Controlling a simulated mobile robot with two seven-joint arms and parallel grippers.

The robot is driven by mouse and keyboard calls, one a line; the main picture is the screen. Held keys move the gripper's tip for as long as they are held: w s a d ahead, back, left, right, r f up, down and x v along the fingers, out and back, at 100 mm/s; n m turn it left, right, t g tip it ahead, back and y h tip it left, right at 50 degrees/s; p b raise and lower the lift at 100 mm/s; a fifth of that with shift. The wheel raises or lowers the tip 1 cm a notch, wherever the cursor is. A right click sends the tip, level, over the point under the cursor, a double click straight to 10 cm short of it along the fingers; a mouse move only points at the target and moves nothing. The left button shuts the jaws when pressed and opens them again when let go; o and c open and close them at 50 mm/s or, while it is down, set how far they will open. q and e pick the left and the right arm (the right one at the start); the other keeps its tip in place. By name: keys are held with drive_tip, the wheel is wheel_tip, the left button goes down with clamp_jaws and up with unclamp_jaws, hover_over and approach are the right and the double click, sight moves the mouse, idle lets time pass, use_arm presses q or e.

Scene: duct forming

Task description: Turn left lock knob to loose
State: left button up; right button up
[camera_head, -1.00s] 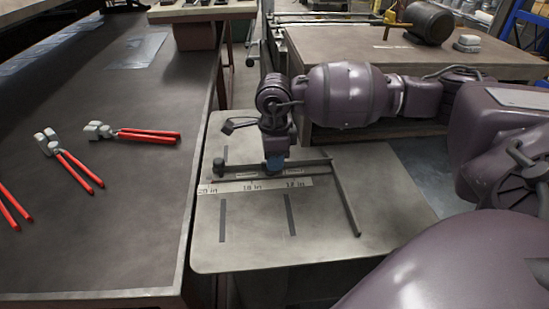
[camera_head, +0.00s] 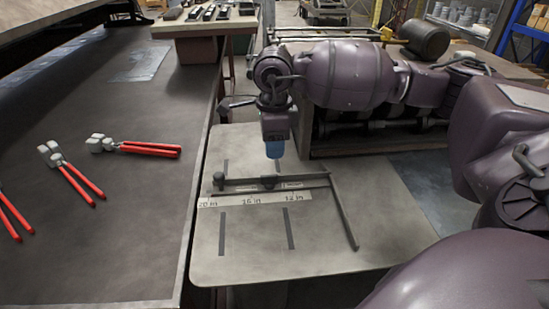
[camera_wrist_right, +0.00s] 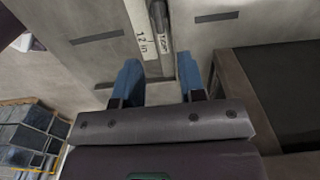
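A dark fence bar (camera_head: 240,183) lies across the pale metal table, with a ruler strip (camera_head: 255,197) along its front marked in inches. The left lock knob (camera_head: 219,179), small, dark and round, stands at the bar's left end. A second dark knob (camera_head: 268,182) sits near the middle of the bar. My right gripper (camera_head: 274,152) points down with blue fingertips above and behind that middle knob, apart from it and to the right of the left knob. In the right wrist view its two blue fingers (camera_wrist_right: 158,78) are spread and empty, with the bar (camera_wrist_right: 158,25) visible beyond. My left gripper is out of view.
An angled side bar (camera_head: 343,208) runs forward from the fence's right end. Red-handled pliers (camera_head: 75,178) lie on the dark workbench at left. A brown bench (camera_head: 330,135) stands behind my right arm. The front of the pale table (camera_head: 260,262) is clear.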

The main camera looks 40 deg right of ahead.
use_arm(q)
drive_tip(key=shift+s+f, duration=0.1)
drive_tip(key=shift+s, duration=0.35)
use_arm(e)
wheel_tip(320, 180, up, 2)
drive_tip(key=shift+r, duration=0.15)
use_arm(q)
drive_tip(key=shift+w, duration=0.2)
